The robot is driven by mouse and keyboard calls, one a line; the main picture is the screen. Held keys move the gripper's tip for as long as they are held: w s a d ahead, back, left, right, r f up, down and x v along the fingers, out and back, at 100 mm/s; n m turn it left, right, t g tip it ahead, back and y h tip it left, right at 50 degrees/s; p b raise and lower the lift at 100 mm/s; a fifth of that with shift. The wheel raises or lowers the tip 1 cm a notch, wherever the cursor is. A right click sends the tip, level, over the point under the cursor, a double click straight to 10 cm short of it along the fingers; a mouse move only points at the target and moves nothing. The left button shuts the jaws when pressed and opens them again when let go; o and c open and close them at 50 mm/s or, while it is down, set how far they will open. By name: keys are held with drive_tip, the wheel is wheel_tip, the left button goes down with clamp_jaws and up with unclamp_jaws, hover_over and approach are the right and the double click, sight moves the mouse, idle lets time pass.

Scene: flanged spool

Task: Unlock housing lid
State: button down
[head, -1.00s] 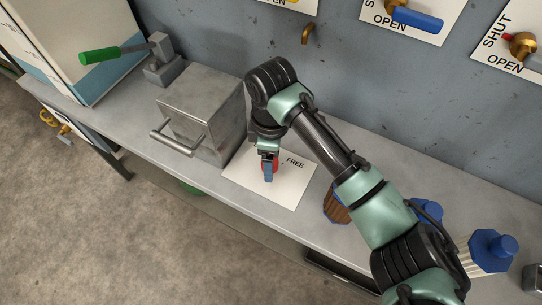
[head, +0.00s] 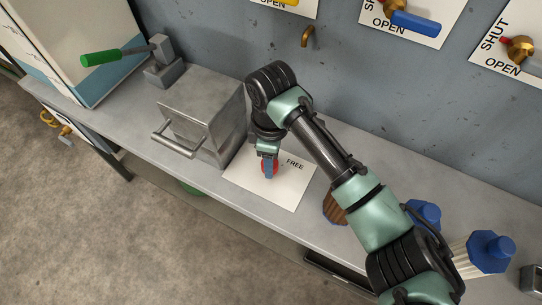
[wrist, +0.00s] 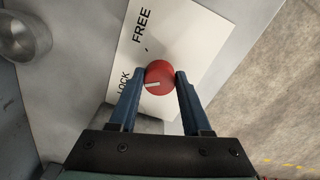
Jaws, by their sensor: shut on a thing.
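A red round knob (wrist: 161,70) sits on a white plate (wrist: 203,40) marked FREE and LOCK. Its white pointer line points left in the wrist view, toward the word LOCK. My gripper (wrist: 160,73) has its two blue fingers on opposite sides of the knob, shut on it.
A green-handled lever (head: 100,57) stands on the bench behind the box, near a white and blue cabinet (head: 70,40). Blue-capped bottles (head: 490,250) and a brown ribbed object (head: 334,207) are at right. Valve handles (head: 415,22) are on the wall.

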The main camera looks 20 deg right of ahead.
drive_tip(key=m+p, duration=0.2)
drive_tip(key=p, duration=0.1)
drive_tip(key=shift+a+r+m, duration=0.1)
drive_tip(key=shift+r+m, duration=0.2)
drive_tip(key=shift+m, duration=0.1)
drive_tip(key=m+p, duration=0.3)
drive_tip(key=p, duration=0.1)
drive_tip(key=shift+s+m, duration=0.1)
drive_tip(key=shift+m, duration=0.2)
drive_tip(key=m+p, duration=0.3)
drive_tip(key=shift+a+f, duration=0.1)
drive_tip(key=shift+f+m+p, duration=0.15)
drive_tip(key=shift+m+p, duration=0.9)
drive_tip(key=shift+m, duration=0.85)
drive_tip(key=shift+c, duration=1.8)
unclamp_jaws()
wheel_tip(320, 180, up, 13)
